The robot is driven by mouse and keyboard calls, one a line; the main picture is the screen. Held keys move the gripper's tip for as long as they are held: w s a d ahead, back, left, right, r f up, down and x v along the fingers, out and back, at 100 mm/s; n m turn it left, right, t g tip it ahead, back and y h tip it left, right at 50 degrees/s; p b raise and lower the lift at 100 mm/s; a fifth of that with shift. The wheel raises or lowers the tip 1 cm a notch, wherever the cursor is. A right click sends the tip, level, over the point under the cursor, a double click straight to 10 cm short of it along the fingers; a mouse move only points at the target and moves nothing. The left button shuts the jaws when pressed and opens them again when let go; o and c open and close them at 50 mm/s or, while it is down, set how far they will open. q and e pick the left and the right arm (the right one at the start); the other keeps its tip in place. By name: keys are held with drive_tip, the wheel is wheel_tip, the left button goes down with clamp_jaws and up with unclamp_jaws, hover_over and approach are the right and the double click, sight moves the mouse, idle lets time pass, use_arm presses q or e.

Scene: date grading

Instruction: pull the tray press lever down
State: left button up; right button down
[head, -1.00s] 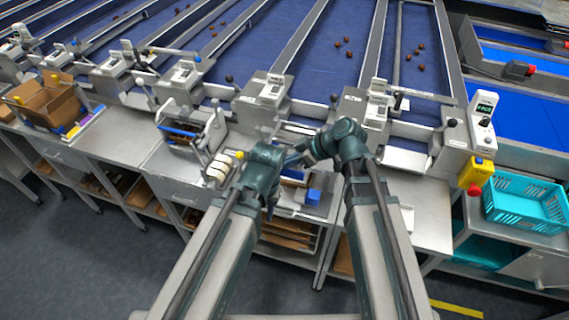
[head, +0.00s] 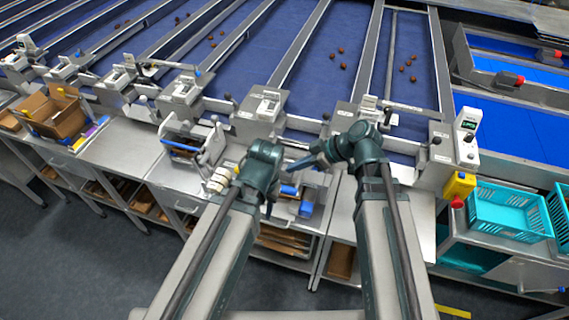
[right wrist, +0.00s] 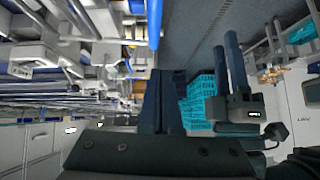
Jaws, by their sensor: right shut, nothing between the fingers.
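A metal bench device with side plates and a white knob (head: 190,147) stands left of my grippers. A second device with blue parts (head: 300,199) is partly hidden behind my left wrist. I cannot tell which part is the press lever. My right gripper (head: 300,163) is shut and empty, pointing left above the bench. In the right wrist view its fingers (right wrist: 163,98) lie together, with a blue rod (right wrist: 155,22) beyond their tips. My left gripper (head: 269,208) points down; in the right wrist view its two dark fingers (right wrist: 229,58) show, their gap unclear.
A yellow knob (head: 237,169) and a pale ribbed roll (head: 219,180) sit close left of my left wrist. A cardboard box (head: 60,113) is at the left. Turquoise baskets (head: 510,212) stand at the right. Blue belts (head: 300,60) with brown dates run behind.

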drive_tip(key=shift+p+v, duration=0.5)
drive_tip(key=shift+v, duration=0.65)
drive_tip(key=s+f+m+h+b, duration=0.3)
drive_tip(key=f+b, duration=0.1)
drive_tip(key=f, duration=0.3)
drive_tip(key=s+f+m+g+h+b, duration=0.1)
drive_tip(key=s+f+m+h+b, duration=0.2)
drive_tip(key=f, duration=0.4)
drive_tip(key=s+d+f+m+g+h+b, duration=0.1)
drive_tip(key=s+f+m+h+b, duration=0.2)
drive_tip(key=f+b, duration=0.4)
drive_tip(key=shift+s+m+h, duration=0.2)
drive_tip(key=shift+m+h, duration=0.3)
drive_tip(key=shift+h, duration=0.3)
